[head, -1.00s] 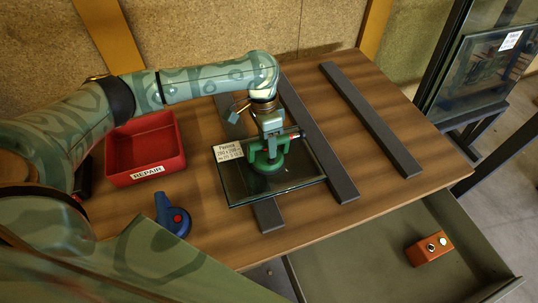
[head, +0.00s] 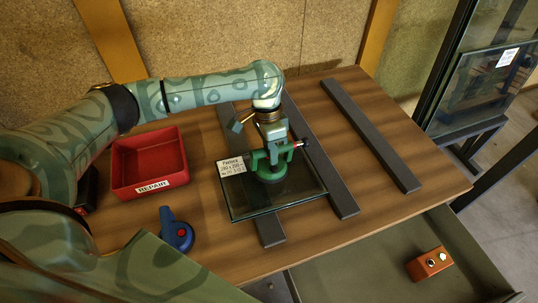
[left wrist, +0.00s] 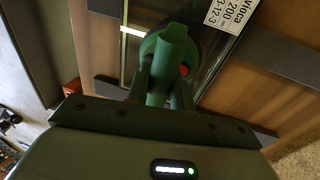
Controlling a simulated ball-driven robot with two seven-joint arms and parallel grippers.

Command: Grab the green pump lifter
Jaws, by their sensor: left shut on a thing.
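The green pump lifter (head: 268,178) stands upright on the dark glass pane (head: 296,197), which lies across the grey bars on the wooden table. My left gripper (head: 278,150) comes down from above and is shut on the lifter's handle. In the left wrist view the green lifter (left wrist: 172,44) sits between the two fingers, with its red button end (left wrist: 184,70) beside them. A white label (head: 231,166) lies on the pane's back left corner. Part of the handle is hidden by the fingers. My right gripper is not in view.
A red REPAIR bin (head: 150,162) and a blue suction tool with a red button (head: 177,231) are to the left. A grey bar (head: 370,135) lies to the right. An open drawer (head: 370,270) with an orange switch box (head: 429,263) is at the front right.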

